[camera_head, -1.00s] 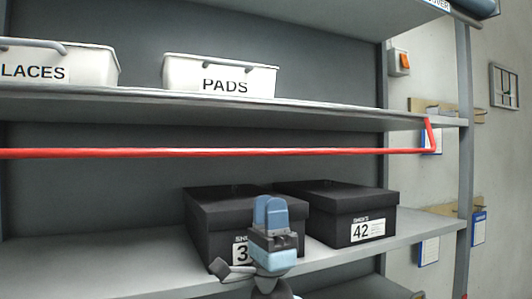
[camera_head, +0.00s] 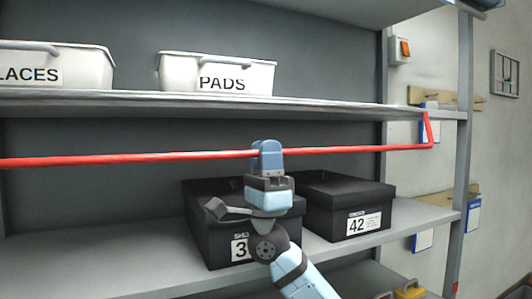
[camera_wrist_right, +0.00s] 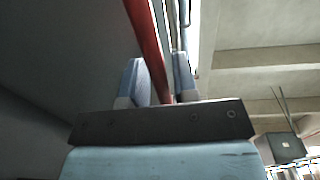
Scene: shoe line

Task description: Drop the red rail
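The red rail (camera_head: 130,159) runs level across the shelf front, just below the upper shelf's edge. Its right end bends up to that edge near the right post. My right gripper (camera_head: 268,153) is at the rail from below, with its fingers pointing up and hiding a short piece of it. My left gripper is not in view.
White bins marked LACES (camera_head: 85,70) and PADS (camera_head: 218,74) stand on the upper shelf (camera_head: 330,108). Two black shoe boxes, one (camera_head: 208,228) behind my gripper and one marked 42 (camera_head: 318,212), stand on the lower shelf (camera_head: 130,258). A yellow item (camera_head: 409,292) shows at the bottom right.

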